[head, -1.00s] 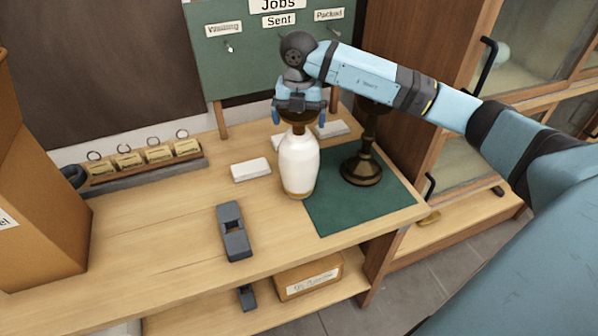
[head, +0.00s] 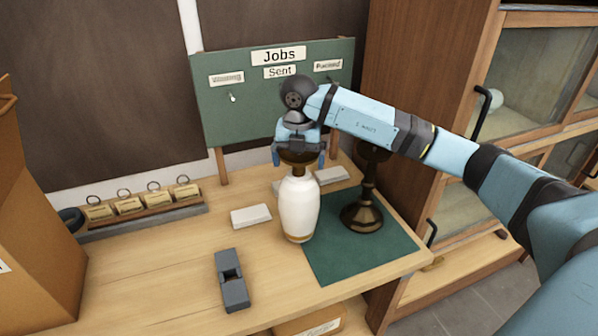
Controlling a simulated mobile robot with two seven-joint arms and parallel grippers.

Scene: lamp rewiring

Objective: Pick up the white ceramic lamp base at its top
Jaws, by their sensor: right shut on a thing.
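The white ceramic lamp base (head: 298,208) stands upright at the left edge of the green mat (head: 352,262), with a tan band at its foot and a brown top. My right gripper (head: 299,160) is above it, its blue fingers on both sides of the brown top, shut on it. Whether the base touches the bench or hangs just over it, I cannot tell. My left gripper is not in view.
A dark bronze lamp stand (head: 363,212) stands close on the right, on the mat. White blocks (head: 250,216) and a dark grey tool (head: 231,281) lie on the bench. A tag rack (head: 140,208), a cardboard box (head: 35,230) and the Jobs board (head: 270,110) surround the work area.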

